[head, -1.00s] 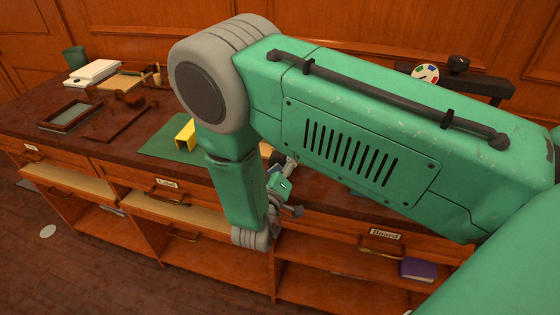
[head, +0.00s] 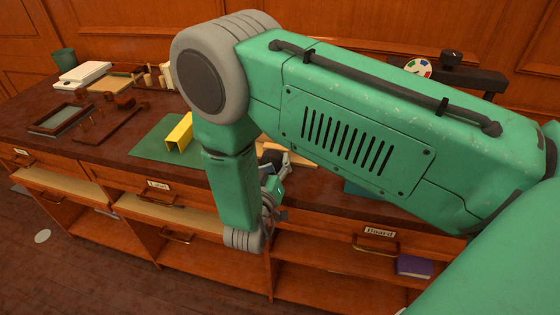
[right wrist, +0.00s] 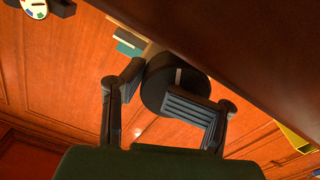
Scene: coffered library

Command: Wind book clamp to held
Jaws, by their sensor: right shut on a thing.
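My right gripper (right wrist: 165,105) is shut on a round black knob (right wrist: 166,80) with a white mark on its rim, one finger on each side in the right wrist view. In the head view my right gripper (head: 280,172) is small and partly behind my forearm, near the bench's front edge. A dial (head: 418,67) with coloured segments stands by a dark bar (head: 480,82) at the back right; the dial also shows in the right wrist view (right wrist: 35,8). I cannot make out the whole clamp, since my right arm covers the middle of the bench. My left gripper is out of view.
A yellow channel-shaped piece (head: 178,132) lies on a green mat (head: 145,147). Frames (head: 62,118) and a white block (head: 84,75) are at the left. Drawers and open shelves, with a purple book (head: 414,266), are below the bench edge.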

